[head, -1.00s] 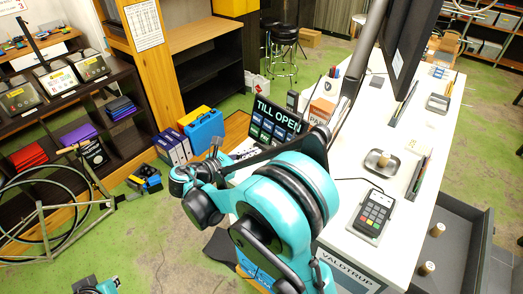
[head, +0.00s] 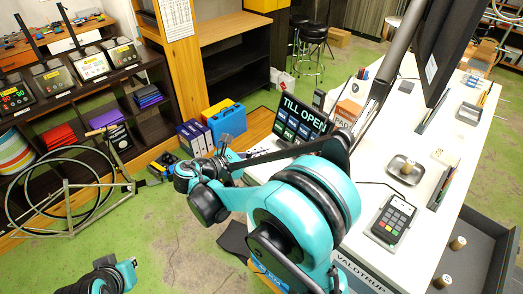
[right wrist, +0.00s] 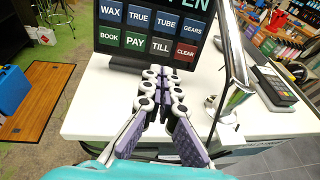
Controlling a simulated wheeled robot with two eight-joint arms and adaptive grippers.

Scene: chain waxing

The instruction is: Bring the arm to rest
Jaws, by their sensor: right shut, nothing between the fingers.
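My right arm reaches up through the middle of the head view, teal and black, bent across the counter's near end. Its gripper (head: 226,142) is small and partly hidden there, left of the till screen (head: 300,118). In the right wrist view the right gripper (right wrist: 163,73) points forward, its jointed fingers together with nothing between them. It is in front of the till screen's button rows (right wrist: 150,32) in that picture. I cannot tell whether it touches anything. Part of my left arm (head: 105,277) shows at the bottom left; its gripper cannot be made out.
The white counter (head: 425,150) holds a card reader (head: 393,218), a small metal dish (head: 404,170) and a dark monitor. An open grey drawer (head: 482,248) is at right. A bicycle frame (head: 65,190), blue case (head: 227,120) and shelves stand left.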

